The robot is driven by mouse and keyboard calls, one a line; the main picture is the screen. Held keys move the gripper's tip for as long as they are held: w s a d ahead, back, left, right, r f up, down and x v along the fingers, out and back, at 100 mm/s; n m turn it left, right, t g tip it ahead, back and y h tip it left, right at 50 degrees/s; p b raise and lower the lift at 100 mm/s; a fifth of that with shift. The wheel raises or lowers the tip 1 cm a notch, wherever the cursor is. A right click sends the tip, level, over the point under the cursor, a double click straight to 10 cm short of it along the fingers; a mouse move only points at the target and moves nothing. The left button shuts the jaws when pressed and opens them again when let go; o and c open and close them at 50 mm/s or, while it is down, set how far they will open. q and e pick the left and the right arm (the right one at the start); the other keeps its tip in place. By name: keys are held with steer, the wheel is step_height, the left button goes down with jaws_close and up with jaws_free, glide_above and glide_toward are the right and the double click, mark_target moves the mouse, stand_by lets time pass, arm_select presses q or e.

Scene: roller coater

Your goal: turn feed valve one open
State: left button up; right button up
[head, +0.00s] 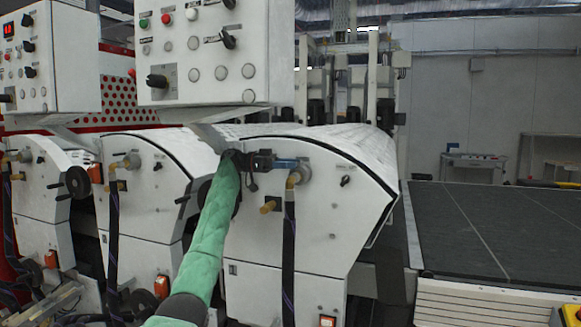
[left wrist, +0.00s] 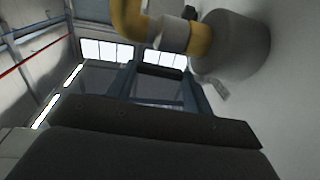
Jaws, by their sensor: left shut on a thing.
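The valve at my left gripper has a short blue lever (head: 287,163) that points left, about level, from a yellow elbow pipe (head: 293,180) and a round grey boss on the white front panel of the nearest coater unit. My left gripper (head: 273,163) reaches it from the left and is shut on the blue lever's outer end, hiding that end. In the left wrist view the yellow elbow (left wrist: 182,35) and the grey boss (left wrist: 232,45) show close up at the top. The grip itself is not clear there. My right gripper is not in view.
A control box (head: 205,50) with knobs and buttons hangs above my left arm. Similar coater units (head: 145,190) stand to the left. A brass-coloured stub (head: 268,208) and a dark hose (head: 288,250) are just below the valve. A wide dark conveyor bed (head: 490,230) lies right.

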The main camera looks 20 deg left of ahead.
arm_select(q)
steer(key=shift+a+r, duration=0.1)
steer(key=shift+r, duration=0.1)
steer(key=o, duration=1.2)
steer(key=shift+c, duration=0.2)
steer(key=shift+o, duration=1.2)
steer(key=shift+f, duration=0.15)
steer(key=shift+t, duration=0.3)
